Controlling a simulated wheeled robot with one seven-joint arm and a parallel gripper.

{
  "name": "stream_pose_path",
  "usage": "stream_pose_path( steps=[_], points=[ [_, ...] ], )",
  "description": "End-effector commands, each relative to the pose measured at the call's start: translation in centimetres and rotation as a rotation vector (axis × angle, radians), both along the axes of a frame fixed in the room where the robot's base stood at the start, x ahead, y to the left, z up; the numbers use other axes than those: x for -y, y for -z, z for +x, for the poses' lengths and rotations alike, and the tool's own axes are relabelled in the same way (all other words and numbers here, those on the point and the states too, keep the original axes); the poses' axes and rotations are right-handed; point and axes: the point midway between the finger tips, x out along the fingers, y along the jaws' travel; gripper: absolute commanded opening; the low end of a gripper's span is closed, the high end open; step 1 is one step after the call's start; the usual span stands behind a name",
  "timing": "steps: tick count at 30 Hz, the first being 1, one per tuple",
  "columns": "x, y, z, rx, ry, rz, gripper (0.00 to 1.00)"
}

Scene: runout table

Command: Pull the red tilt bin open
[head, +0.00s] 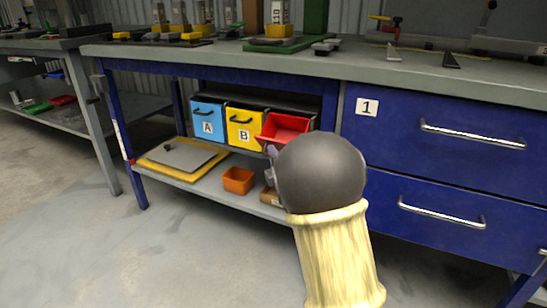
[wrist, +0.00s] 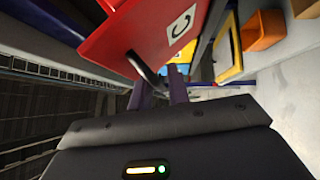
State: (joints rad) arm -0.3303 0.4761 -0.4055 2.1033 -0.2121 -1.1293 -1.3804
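The red tilt bin (head: 284,128) is the rightmost of three bins under the bench. It is tilted forward, and its red inside shows from above in the head view. In the wrist view its red front (wrist: 150,32) with a white label is close and slanted, with a dark handle (wrist: 143,66) on it. My gripper (wrist: 160,88) is at this handle, its two purple fingers close together with the handle between them. The exact contact is partly hidden. In the head view my wrist covers the bin's lower front and most of the gripper.
The blue bin A (head: 208,119) and yellow bin B (head: 244,128) are upright and shut to the left. An orange box (head: 238,181) and a yellow-edged grey board (head: 180,158) lie on the lower shelf. Blue drawers (head: 450,145) stand on the right. The floor in front is clear.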

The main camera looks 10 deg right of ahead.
Motion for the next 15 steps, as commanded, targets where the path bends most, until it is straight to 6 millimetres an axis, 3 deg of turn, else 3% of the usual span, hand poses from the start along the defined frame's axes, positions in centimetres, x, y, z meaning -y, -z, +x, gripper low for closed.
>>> stream_pose_path(
  steps=[9,15],
  points=[
    [0.0,-0.1,-0.2,0.003,-0.002,0.0,0.18],
    [0.3,-0.1,-1.9,0.0,-0.001,0.0,0.18]
  ],
)
